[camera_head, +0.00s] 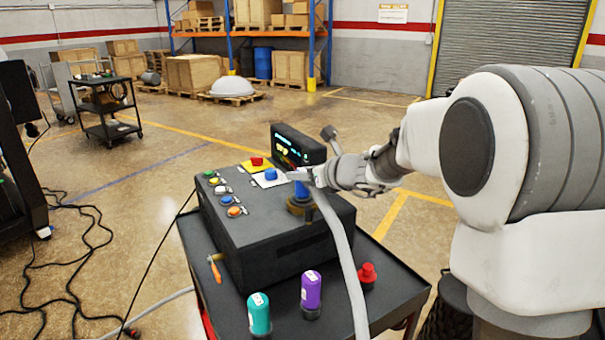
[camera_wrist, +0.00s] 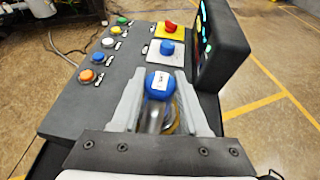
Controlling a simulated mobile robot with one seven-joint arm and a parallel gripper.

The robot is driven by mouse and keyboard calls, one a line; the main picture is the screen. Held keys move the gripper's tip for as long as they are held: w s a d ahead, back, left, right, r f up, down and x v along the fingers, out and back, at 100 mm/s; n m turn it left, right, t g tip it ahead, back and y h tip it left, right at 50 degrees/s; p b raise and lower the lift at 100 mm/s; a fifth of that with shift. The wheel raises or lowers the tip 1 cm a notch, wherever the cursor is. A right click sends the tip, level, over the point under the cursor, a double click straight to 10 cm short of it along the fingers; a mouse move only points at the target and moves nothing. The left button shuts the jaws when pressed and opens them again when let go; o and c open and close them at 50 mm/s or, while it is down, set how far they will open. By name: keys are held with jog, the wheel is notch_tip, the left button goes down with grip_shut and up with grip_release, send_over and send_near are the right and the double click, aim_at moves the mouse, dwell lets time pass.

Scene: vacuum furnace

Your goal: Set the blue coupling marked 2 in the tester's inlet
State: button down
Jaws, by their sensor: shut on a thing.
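My gripper (camera_head: 303,178) reaches in from the right over the dark tester (camera_head: 262,240) and is shut on the blue coupling (camera_head: 300,192). In the wrist view the blue coupling (camera_wrist: 160,84) stands between the two grey fingers of my gripper (camera_wrist: 165,92). A white label shows on its top, but its mark is too small to read. The coupling is roughly upright at the brass-coloured ring of the inlet (camera_head: 301,210). The ring also shows partly in the wrist view (camera_wrist: 174,122). The fingers and coupling hide most of the inlet, so I cannot tell how deep the coupling sits.
A teal coupling (camera_head: 259,314), a purple coupling (camera_head: 311,292) and a red part (camera_head: 367,274) stand on the cart top (camera_head: 345,312). A grey hose (camera_head: 345,255) passes close to the inlet. The tester carries several buttons, a screen (camera_head: 297,147) and an orange-handled lever (camera_head: 214,268).

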jog(key=shift+f, duration=0.1)
jog(key=shift+c, duration=1.7)
grip_release()
jog(key=shift+f, duration=0.1)
jog(key=v, duration=1.7)
jog(key=shift+s+d, duration=0.15)
jog(key=shift+d, duration=0.05)
